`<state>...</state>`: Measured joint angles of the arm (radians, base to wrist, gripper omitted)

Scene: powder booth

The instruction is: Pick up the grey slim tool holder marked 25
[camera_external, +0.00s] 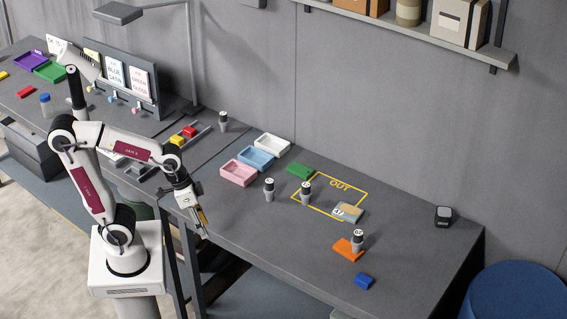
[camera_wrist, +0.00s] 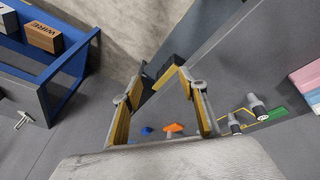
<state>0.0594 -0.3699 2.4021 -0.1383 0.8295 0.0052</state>
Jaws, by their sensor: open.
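One holder (camera_external: 269,190) is right of the pink tray, another (camera_external: 306,193) is at the yellow OUT outline, and a third (camera_external: 357,242) is by the orange block. A further one (camera_external: 223,122) stands at the back near the wall. Their cap marks are too small to read surely, so I cannot tell which is 25. My gripper (camera_external: 203,222) is open and empty, beyond the bench's front edge. Two holders (camera_wrist: 257,104) (camera_wrist: 235,124) show right of my gripper (camera_wrist: 162,88) in the wrist view.
Green (camera_external: 301,171), orange (camera_external: 347,250) and blue (camera_external: 364,281) blocks and a grey-tan block (camera_external: 348,212) lie nearby. The bench's front middle is clear. A lamp (camera_external: 180,22) overhangs the left part.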

